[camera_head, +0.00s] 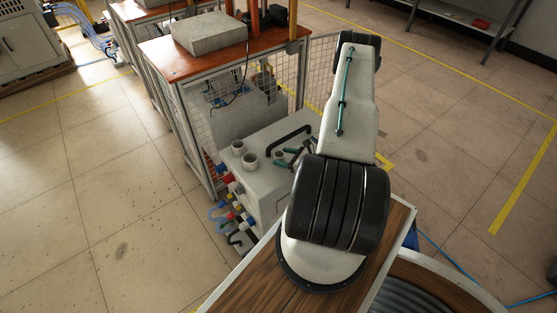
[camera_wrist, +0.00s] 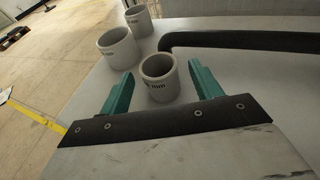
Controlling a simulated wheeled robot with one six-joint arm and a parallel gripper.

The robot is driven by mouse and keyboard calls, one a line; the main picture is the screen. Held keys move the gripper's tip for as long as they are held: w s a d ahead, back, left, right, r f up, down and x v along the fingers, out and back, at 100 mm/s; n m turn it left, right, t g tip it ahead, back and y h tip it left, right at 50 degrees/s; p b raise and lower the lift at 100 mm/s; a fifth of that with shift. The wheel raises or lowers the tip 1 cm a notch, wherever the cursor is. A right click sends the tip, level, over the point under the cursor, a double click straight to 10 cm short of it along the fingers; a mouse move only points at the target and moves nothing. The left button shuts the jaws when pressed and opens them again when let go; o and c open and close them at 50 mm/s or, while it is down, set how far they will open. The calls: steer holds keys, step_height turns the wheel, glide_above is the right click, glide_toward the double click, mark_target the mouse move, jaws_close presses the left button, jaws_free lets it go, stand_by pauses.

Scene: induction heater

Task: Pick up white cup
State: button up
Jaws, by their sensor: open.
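Three similar pale grey-white cups stand upright on top of a light grey machine box; which one is the white cup I cannot tell. The nearest cup (camera_wrist: 159,88) stands between the two teal fingers of my gripper (camera_wrist: 160,69) in the wrist view, with the fingers apart on either side of it. This cup also shows in the head view (camera_head: 279,158), close to my gripper. A second cup (camera_wrist: 119,49) stands just beyond the left finger, and a third cup (camera_wrist: 138,21) is farther back. Contact between fingers and nearest cup cannot be told.
A black bar handle (camera_wrist: 240,41) rises from the box top (camera_head: 262,139), right of the cups and close to the right finger. Coloured connectors and hoses (camera_head: 231,199) stick out of the box's left side. A wire-mesh machine stand (camera_head: 188,125) is behind.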

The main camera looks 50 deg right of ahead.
steer(key=shift+x, duration=1.35)
steer(key=c, duration=1.2)
steer(key=shift+r, duration=0.8)
step_height(320, 180, up, 2)
steer(key=shift+s+r, duration=0.1)
steer(key=shift+r, duration=0.05)
steer(key=s+d+f+v, duration=0.1)
steer(key=f+v, duration=0.2)
steer(key=v, duration=1.2)
steer(key=shift+s+a+r, duration=0.1)
steer(key=shift+r, duration=1.3)
steer(key=shift+s+a+r, duration=0.1)
steer(key=shift+r, duration=1.35)
